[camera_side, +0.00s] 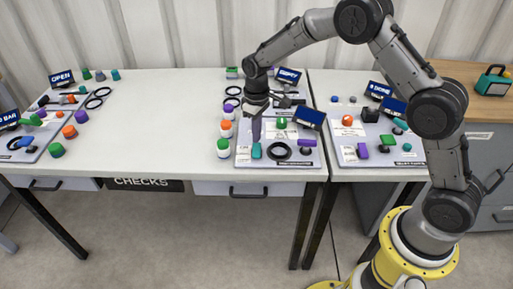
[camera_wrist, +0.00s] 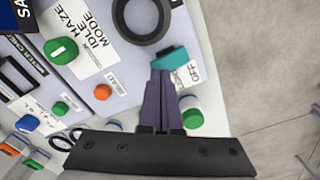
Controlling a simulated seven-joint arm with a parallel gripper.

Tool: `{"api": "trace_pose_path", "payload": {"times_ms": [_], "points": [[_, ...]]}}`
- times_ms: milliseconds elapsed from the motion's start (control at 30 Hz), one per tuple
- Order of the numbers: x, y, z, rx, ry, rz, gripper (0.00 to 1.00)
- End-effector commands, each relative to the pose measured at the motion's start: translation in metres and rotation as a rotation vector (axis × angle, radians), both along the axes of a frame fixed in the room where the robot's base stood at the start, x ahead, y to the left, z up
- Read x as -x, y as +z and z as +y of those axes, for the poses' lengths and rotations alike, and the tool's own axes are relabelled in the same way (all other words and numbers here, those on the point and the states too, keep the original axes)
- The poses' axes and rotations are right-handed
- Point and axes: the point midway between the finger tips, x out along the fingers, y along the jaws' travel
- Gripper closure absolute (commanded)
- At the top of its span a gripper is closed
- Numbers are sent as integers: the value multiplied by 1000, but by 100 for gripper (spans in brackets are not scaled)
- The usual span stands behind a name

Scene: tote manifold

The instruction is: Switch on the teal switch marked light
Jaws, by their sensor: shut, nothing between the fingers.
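The teal switch (camera_wrist: 176,60) sits on a light panel in the wrist view, beside a black ring and a white label reading OFF. A teal block at the near left corner of the middle panel in the side view (camera_side: 257,152) looks like the same switch. I cannot read a "light" marking on it. My gripper (camera_wrist: 161,72) is shut and empty, with its dark purple fingers pointing at the switch. In the side view my gripper (camera_side: 256,138) is just above and behind the teal block. The fingertips overlap the switch's edge; I cannot tell whether they touch.
The black ring (camera_wrist: 141,20) stands close beside the switch. A green knob (camera_wrist: 61,51) sits by an "IDLE HAZE MODE" label. Several capped bottles (camera_side: 224,146) stand left of the panel. Another panel (camera_side: 378,160) with knobs lies to the right. The table middle (camera_side: 150,120) is clear.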

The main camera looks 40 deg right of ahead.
Motion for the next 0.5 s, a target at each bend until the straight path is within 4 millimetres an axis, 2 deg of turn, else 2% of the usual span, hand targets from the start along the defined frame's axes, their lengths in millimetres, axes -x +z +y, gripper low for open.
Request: {"api": "trace_pose_path", "payload": {"times_ms": [500], "points": [[0, -5, 0, 0, 0, 1, 100]]}}
